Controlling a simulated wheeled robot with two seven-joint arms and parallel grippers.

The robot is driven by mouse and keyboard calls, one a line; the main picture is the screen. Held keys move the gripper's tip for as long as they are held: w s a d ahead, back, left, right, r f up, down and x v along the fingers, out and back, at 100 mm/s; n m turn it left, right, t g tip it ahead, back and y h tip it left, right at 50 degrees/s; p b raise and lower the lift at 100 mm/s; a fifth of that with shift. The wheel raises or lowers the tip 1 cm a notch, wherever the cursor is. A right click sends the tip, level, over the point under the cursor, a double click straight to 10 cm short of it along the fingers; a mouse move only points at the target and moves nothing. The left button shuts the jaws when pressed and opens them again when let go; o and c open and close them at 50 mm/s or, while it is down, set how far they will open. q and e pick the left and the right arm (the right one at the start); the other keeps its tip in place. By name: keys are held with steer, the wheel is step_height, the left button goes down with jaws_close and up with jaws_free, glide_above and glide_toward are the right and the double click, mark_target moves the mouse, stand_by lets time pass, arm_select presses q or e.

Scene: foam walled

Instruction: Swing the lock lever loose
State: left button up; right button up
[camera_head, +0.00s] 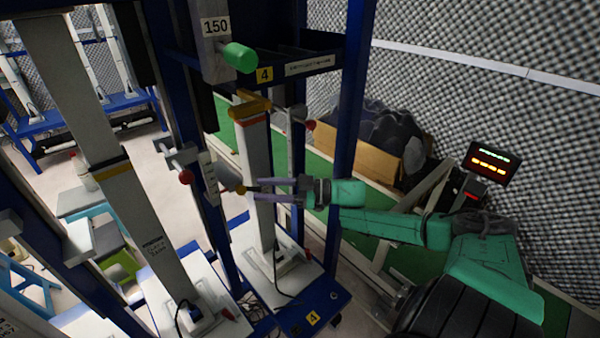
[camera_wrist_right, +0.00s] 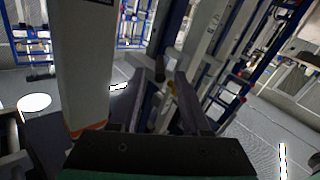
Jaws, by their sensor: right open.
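My right gripper (camera_head: 262,190) reaches in from the right in the head view, its two dark fingers apart, in front of a pale upright column (camera_head: 258,150). Just left of the fingertips is a grey lever-like part (camera_head: 228,178) with a small yellow end (camera_head: 241,190); I take it for the lock lever, though I cannot be sure. In the right wrist view the open gripper (camera_wrist_right: 160,76) has a dark rounded end (camera_wrist_right: 160,68) and a yellow bit (camera_wrist_right: 172,88) showing between its fingers. Contact cannot be told. My left gripper is not in view.
Red knobs stick out on the left (camera_head: 186,177) and right (camera_head: 310,125) of the column. A blue post (camera_head: 352,90) stands near my arm. A cardboard box (camera_head: 375,162) lies behind.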

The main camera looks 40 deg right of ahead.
steer(key=p+v, duration=0.3)
steer(key=v, duration=0.8)
steer(key=shift+s+d+p, duration=0.2)
steer(key=shift+s+p, duration=0.05)
steer(key=shift+p, duration=0.1)
steer(key=shift+a+r, duration=0.15)
steer(key=shift+a, duration=0.2)
steer(key=c, duration=0.7)
steer(key=a+r+n, duration=0.1)
steer(key=a, duration=0.1)
steer(key=a+r+n+g, duration=0.1)
steer(key=a+r+n, duration=0.1)
steer(key=shift+s+a+r, duration=0.1)
steer(key=shift+a+r, duration=0.1)
steer(key=shift+a, duration=0.2)
jaws_close()
steer(key=w+a+f+h+p, duration=0.1)
steer(key=w+a+h, duration=0.2)
steer(key=w, duration=0.5)
steer(key=shift+a+f+t, duration=0.25)
steer(key=shift+a+t, duration=0.05)
steer(key=shift+a, duration=0.45)
